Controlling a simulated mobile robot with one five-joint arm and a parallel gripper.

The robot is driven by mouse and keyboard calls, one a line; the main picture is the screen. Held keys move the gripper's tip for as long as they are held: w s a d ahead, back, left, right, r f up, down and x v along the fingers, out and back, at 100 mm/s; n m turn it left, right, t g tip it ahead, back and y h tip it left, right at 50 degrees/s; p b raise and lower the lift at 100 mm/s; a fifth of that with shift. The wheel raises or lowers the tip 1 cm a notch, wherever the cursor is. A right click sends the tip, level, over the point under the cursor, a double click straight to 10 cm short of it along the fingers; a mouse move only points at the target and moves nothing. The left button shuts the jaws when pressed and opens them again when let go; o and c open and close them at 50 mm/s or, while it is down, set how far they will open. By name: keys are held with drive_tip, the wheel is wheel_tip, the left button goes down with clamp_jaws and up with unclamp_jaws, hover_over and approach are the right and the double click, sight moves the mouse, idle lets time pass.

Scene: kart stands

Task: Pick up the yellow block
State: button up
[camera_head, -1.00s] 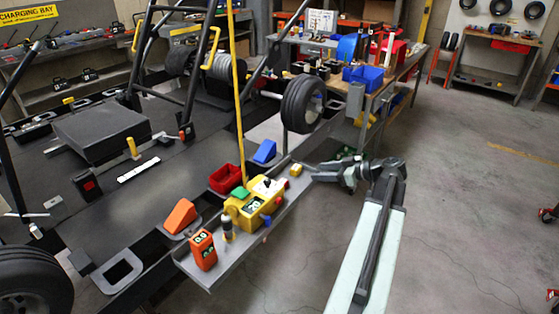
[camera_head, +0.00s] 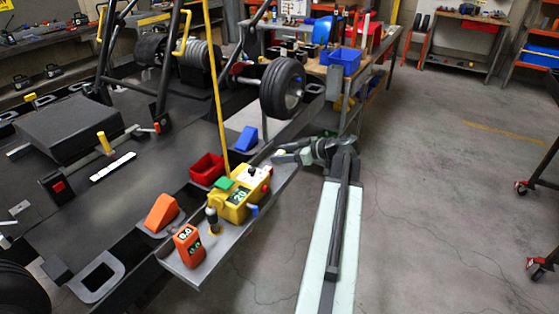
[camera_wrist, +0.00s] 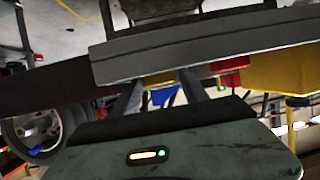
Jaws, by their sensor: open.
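The small yellow block (camera_head: 280,152) is at the far end of the grey tray shelf (camera_head: 226,245) along the kart stand's side. Only a little of it shows in the head view, at the tip of my gripper (camera_head: 281,157). In the wrist view a yellow patch, likely the block (camera_wrist: 160,78), shows between my two fingers (camera_wrist: 158,92), partly hidden by a grey bar. My gripper is open and reaches over the shelf from the right. I cannot tell whether the fingers touch the block.
A yellow box with a green top (camera_head: 236,203), an orange device (camera_head: 188,245) and a dark cylinder (camera_head: 212,220) stand nearer on the shelf. A red bin (camera_head: 207,169), blue wedge (camera_head: 247,138) and wheel (camera_head: 283,88) are close by.

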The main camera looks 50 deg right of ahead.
drive_tip(key=shift+w+a+f, duration=0.15)
drive_tip(key=shift+w+f, duration=0.1)
drive_tip(key=shift+w, duration=0.2)
drive_tip(key=shift+r, duration=0.1)
drive_tip(key=c, duration=1.1)
drive_tip(key=shift+r, duration=0.1)
